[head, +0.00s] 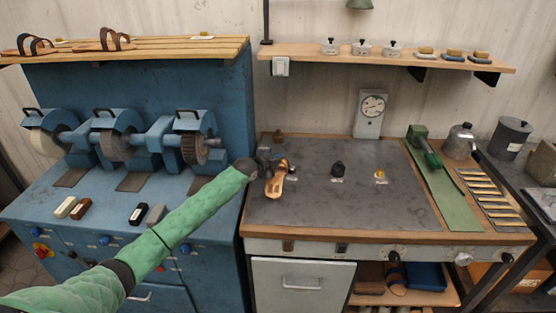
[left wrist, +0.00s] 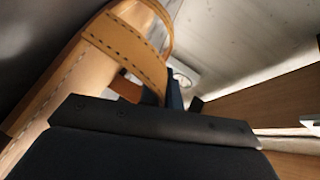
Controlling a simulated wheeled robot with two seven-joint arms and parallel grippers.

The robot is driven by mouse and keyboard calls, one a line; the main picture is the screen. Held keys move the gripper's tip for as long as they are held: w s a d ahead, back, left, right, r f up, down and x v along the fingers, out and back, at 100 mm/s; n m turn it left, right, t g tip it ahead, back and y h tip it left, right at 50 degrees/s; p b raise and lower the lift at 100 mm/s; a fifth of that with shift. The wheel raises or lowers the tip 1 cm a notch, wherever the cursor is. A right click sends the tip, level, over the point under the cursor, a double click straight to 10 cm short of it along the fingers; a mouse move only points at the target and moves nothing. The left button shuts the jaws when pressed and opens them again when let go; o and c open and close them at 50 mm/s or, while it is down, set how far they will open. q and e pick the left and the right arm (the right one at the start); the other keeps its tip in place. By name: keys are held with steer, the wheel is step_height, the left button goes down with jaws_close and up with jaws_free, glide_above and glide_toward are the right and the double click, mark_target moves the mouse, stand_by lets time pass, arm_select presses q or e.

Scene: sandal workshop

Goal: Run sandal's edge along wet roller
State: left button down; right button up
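A tan leather sandal (head: 277,182) with stitched straps is at the end of my left arm, over the left part of the grey bench top. My left gripper (head: 266,164) is dark and appears shut on it. In the left wrist view, the sandal's strap (left wrist: 130,42) and pale stitched sole (left wrist: 62,88) fill the upper left, behind a dark finger. A small black fitting (head: 338,169) and a yellow-topped one (head: 380,176) stand on the bench to the right of the sandal. I cannot tell which small fitting is the wet roller. My right gripper is out of view.
A blue machine (head: 120,140) with several grinding and brush wheels stands left. The grey bench top (head: 330,210) is mostly clear. A shelf (head: 390,56) and dial clock (head: 371,110) are behind.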

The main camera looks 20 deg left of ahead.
arm_select(q)
steer(key=shift+w+a+r+b, duration=0.3)
steer(key=shift+w+b, duration=0.2)
steer(key=shift+w, duration=0.1)
steer(key=shift+w+a+f, duration=0.15)
steer(key=shift+w+f, duration=0.1)
stand_by(0.4)
steer(key=shift+s, duration=0.1)
steer(key=shift+p, duration=0.35)
steer(key=shift+f+y+p, duration=0.15)
steer(key=shift+y+p, duration=0.25)
steer(key=shift+y, duration=0.1)
stand_by(0.4)
stand_by(1.3)
steer(key=shift+w+b, duration=0.35)
steer(key=shift+w, duration=0.7)
steer(key=shift+w+d+b, duration=0.25)
steer(key=shift+w+b, duration=0.15)
steer(key=shift+w, duration=0.55)
stand_by(2.1)
